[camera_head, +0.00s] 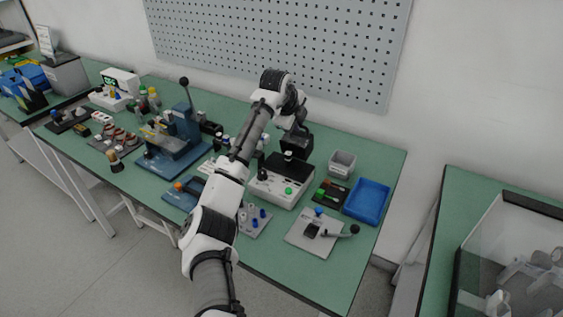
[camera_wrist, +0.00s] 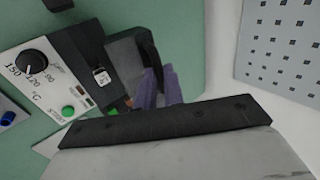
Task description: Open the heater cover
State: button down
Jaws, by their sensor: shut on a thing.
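The heater (camera_head: 276,187) is a white box with a black dial and a green button, standing right of the table's middle. Its white panel (camera_wrist: 38,82) shows at the left of the wrist view, with temperature marks. The dark heater cover (camera_wrist: 126,52) lies beyond the panel in the wrist view, a dark curved part at its right side. My gripper (camera_head: 296,146) is at the heater's back. Its purple fingers (camera_wrist: 160,84) are close together at that curved part, shut on the cover. My gripper's body hides the lower wrist view, and the exact contact is partly hidden.
A grey bin (camera_head: 342,164), a blue tray (camera_head: 366,201) and a plate with a lever clamp (camera_head: 320,232) stand to the right. A blue press (camera_head: 178,140) stands left. The perforated wall panel (camera_head: 280,45) rises behind the table.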

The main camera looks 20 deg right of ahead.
jog(key=shift+d, duration=0.1)
jog(key=shift+w+d+f+p, duration=0.15)
jog(key=shift+w+d+p, duration=0.35)
jog(key=shift+d, duration=0.2)
jog(key=shift+w+d+f, duration=0.2)
jog(key=shift+w+d, duration=0.05)
jog(key=shift+w, duration=0.05)
jog(key=shift+w+d+f, duration=0.2)
jog(key=shift+w+d, duration=0.05)
jog(key=shift+d, duration=0.1)
jog(key=c, duration=1.6)
grip_release()
jog(key=shift+p, duration=0.3)
